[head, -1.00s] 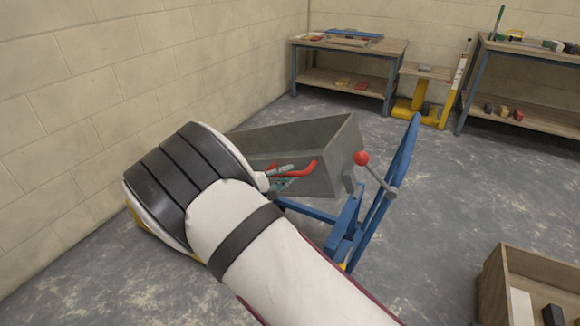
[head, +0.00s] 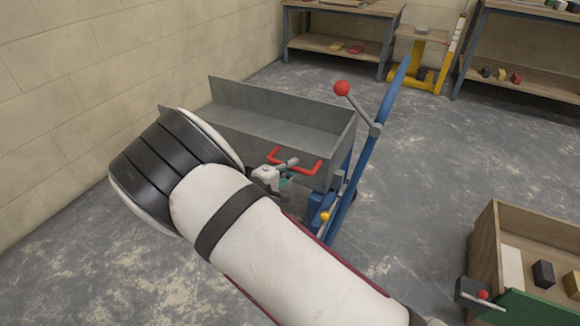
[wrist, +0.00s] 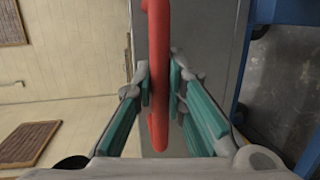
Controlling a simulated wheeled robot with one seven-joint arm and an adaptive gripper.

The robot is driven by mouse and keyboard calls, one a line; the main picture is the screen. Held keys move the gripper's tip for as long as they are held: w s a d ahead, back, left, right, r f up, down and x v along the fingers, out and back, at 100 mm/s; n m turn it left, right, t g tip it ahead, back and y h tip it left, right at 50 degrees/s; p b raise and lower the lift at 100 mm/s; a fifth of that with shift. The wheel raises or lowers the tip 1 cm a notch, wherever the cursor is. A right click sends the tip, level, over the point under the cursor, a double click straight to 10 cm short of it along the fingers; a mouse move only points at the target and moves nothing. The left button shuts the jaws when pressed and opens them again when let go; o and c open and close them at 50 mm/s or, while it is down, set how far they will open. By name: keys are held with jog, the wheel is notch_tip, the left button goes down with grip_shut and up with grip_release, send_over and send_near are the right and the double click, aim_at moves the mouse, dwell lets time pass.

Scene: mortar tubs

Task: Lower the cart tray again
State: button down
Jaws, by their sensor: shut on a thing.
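The grey metal cart tray (head: 225,137) is in the head view, empty where I can see inside, and looks roughly level on its blue frame (head: 360,165). A red handle (head: 312,165) is on its near side. My gripper (head: 282,179) is at this handle, partly hidden by my arm. In the wrist view my gripper (wrist: 160,88) has its teal-padded fingers closed on either side of the red handle (wrist: 159,40). A lever with a red ball knob (head: 342,88) stands upright at the tray's right end.
A small yellow knob (head: 324,216) is low on the cart. A wooden box (head: 487,235) with several blocks stands at the right. Workbenches (head: 330,44) line the back wall. A block wall is on the left. The floor between cart and box is clear.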

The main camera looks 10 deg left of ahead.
jog(key=shift+s+d+f, duration=0.1)
jog(key=shift+f, duration=0.3)
jog(key=c, duration=1.6)
grip_release()
jog(key=shift+f, duration=0.15)
jog(key=shift+s+r, duration=0.1)
jog(key=shift+r, duration=0.15)
jog(key=v, duration=1.1)
jog(key=shift+s+a, duration=0.2)
jog(key=shift+s, duration=0.1)
jog(key=shift+r, duration=0.1)
